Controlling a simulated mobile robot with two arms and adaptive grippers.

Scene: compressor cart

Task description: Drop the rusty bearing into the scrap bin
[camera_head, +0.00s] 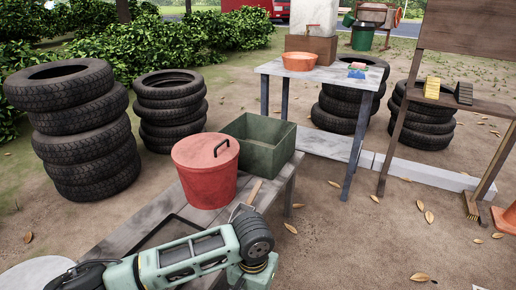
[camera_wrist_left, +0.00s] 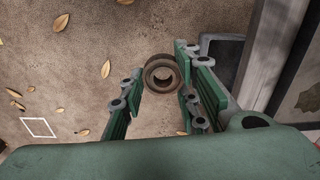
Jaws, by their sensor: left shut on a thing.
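The rusty bearing (camera_wrist_left: 150,73), a brown ring with a dark hole, is between the fingers of my left gripper (camera_wrist_left: 160,80) in the left wrist view, above bare ground. The gripper is shut on it. In the head view my left arm reaches in along the bottom; its fingers and the bearing are not visible there. A red round bin (camera_head: 205,182) with a lid and dark handle stands on the low bench. An open green box (camera_head: 258,160) stands just behind it to the right. No label shows which one is the scrap bin. My right gripper is not in view.
The low grey bench (camera_head: 120,237) runs beneath my left arm, with a wooden-handled tool (camera_head: 254,192) lying near the red bin. Tyre stacks (camera_head: 85,130) stand at the left. A taller table (camera_head: 335,76) holds an orange basin (camera_head: 300,61). Ground to the right of the bench is open.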

